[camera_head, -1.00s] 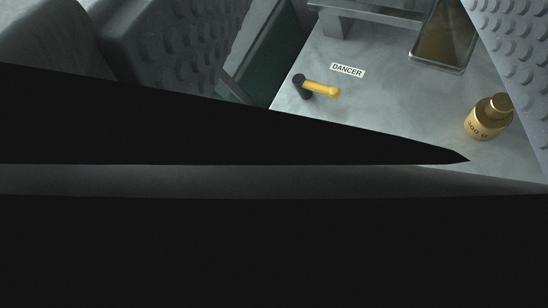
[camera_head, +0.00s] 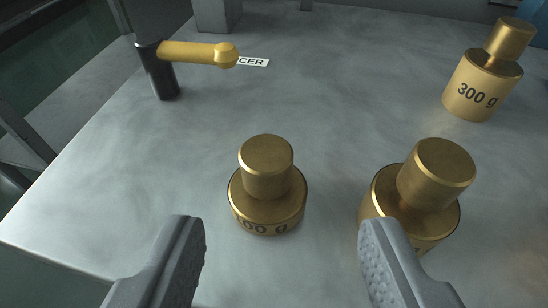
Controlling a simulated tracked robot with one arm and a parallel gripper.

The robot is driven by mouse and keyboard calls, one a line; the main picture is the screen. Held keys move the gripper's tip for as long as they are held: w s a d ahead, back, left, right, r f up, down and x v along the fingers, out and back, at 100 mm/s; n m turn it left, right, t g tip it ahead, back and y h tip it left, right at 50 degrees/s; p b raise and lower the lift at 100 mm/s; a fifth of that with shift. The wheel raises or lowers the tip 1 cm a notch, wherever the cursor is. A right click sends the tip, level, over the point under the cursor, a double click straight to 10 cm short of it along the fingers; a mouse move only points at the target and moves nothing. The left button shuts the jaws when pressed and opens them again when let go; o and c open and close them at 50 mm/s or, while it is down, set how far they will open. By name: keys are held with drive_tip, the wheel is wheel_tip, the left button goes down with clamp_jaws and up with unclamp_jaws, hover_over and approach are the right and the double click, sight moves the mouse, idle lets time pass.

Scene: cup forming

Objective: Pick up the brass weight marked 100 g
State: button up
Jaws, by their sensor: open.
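A small brass weight (camera_head: 267,190) stands upright on the grey table, a little left of the middle. Its marking ends in "00 g"; the first digit is hard to read, perhaps a 1. My gripper (camera_head: 283,224) is open and empty, with its fingers at the bottom of the view, on the near side of this weight to its left and right. A larger brass weight (camera_head: 420,195) stands to the right, partly behind my right finger, its marking hidden. A third brass weight marked 300 g (camera_head: 483,80) stands at the far right.
A yellow-handled lever on a black post (camera_head: 190,54) stands at the back left, partly covering a white label (camera_head: 253,62). The table's left edge (camera_head: 90,135) drops off. The table is clear between lever and weights.

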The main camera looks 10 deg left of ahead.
sight(265, 188)
drive_tip(key=shift+x, duration=1.2)
drive_tip(key=shift+a+b+x, duration=0.15)
drive_tip(key=shift+b+x, duration=0.5)
drive_tip(key=shift+x, duration=0.65)
drive_tip(key=shift+a+b+x, duration=0.2)
drive_tip(key=shift+b+x, duration=0.45)
drive_tip(key=shift+x, duration=0.7)
drive_tip(key=shift+s+f, duration=0.2)
clamp_jaws()
